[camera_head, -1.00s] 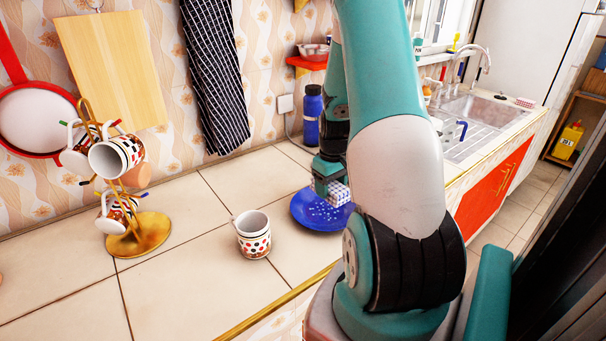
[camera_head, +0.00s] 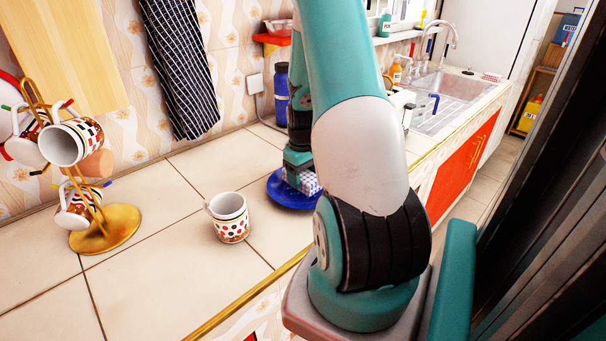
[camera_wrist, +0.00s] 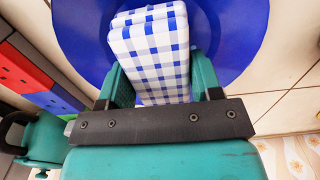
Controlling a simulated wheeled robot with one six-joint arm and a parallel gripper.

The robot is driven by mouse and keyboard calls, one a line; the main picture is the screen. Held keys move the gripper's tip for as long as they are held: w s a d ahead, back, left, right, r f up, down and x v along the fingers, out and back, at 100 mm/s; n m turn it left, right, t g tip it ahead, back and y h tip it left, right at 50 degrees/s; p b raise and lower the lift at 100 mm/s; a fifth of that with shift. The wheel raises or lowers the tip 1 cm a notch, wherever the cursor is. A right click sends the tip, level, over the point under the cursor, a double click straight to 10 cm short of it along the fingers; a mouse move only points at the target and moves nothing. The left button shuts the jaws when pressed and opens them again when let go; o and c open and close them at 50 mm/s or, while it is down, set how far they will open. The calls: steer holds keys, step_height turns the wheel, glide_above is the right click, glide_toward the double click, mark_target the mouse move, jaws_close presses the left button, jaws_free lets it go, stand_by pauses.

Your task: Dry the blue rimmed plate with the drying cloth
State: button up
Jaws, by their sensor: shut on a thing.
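The plate (camera_head: 292,198) is deep blue and lies flat on the tiled counter, partly hidden behind my arm. In the wrist view the blue plate (camera_wrist: 85,40) fills the top, under the cloth. The drying cloth (camera_wrist: 150,52) is a folded blue-and-white checked pad. My gripper (camera_wrist: 160,82) is shut on it, one finger on each side. In the head view my gripper (camera_head: 300,165) is low over the plate, with the checked cloth (camera_head: 309,183) under it. I cannot tell whether the cloth presses on the plate.
A dotted cup (camera_head: 231,222) stands left of the plate. A gold mug stand (camera_head: 108,235) with several mugs is further left. A blue bottle (camera_head: 281,95) stands behind the plate. The sink (camera_head: 440,88) is at the back right. Open counter lies around the cup.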

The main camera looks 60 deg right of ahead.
steer(key=shift+f+b, duration=0.4)
steer(key=shift+f, duration=0.15)
stand_by(0.7)
stand_by(0.4)
steer(key=shift+w+a+r+p, duration=0.1)
steer(key=shift+w+a+p, duration=0.1)
steer(key=shift+a, duration=0.15)
steer(key=shift+w+a+r+p, duration=0.1)
steer(key=shift+a+p, duration=0.05)
steer(key=shift+a, duration=0.2)
steer(key=shift+s+d+f, duration=0.2)
steer(key=shift+s+d, duration=0.1)
steer(key=shift+d, duration=0.4)
steer(key=shift+s+d+r, duration=0.2)
steer(key=shift+d, duration=0.5)
steer(key=shift+w+a+f, duration=0.2)
steer(key=shift+a, duration=0.5)
steer(key=shift+w+a+r+p, duration=0.1)
steer(key=shift+w+a+p, duration=0.1)
steer(key=shift+a, duration=0.15)
steer(key=shift+w+a+r+p, duration=0.1)
steer(key=shift+a+p, duration=0.05)
steer(key=shift+a, duration=0.2)
steer(key=shift+s+d+f, duration=0.2)
steer(key=shift+s+d, duration=0.1)
steer(key=shift+d, duration=0.4)
